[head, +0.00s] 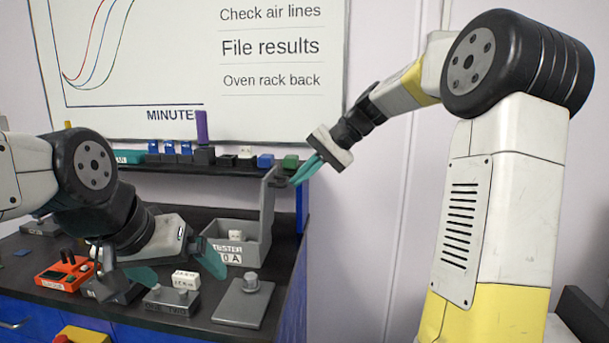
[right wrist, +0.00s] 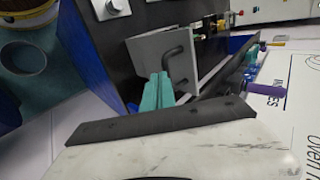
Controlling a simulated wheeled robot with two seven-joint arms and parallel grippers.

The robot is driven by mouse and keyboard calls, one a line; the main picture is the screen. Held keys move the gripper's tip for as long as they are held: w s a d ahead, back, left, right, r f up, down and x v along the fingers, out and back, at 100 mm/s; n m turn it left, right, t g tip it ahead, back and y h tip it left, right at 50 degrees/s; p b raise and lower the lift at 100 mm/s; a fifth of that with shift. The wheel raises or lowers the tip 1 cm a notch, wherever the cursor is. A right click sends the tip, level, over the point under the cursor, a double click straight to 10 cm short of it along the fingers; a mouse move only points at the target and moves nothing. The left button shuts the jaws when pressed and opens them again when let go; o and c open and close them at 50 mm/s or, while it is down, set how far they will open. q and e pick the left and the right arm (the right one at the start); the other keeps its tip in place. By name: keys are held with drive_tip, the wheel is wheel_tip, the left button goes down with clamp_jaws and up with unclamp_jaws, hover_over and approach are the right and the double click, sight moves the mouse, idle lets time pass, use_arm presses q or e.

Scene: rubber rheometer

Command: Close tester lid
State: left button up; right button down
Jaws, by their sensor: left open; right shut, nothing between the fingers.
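The tester (head: 232,253) is a grey open-topped box with a "TESTER" label on the bench. Its grey lid (head: 267,210) stands upright at the box's right side, open. A dark bent handle (right wrist: 178,62) sits on the lid's face in the right wrist view, where the lid (right wrist: 148,52) also shows. My right gripper (head: 297,180) is shut and empty, its teal fingers close to the lid's upper part and handle. I cannot tell whether they touch. My left gripper (head: 178,266) is open and empty, left of the tester and above the bench.
A small white block (head: 235,235) is in the tester. Another white block (head: 186,281) rests on a grey device near my left gripper. A grey plate with a knob (head: 242,303) lies in front. An orange device (head: 64,274) is at left. A loaded shelf (head: 225,168) runs behind.

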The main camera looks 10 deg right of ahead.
drive_tip(key=shift+a, duration=0.1)
idle(0.3)
drive_tip(key=shift+w+a+r+h, duration=0.15)
drive_tip(key=shift+a+r+h, duration=0.15)
drive_tip(key=shift+a+h, duration=0.15)
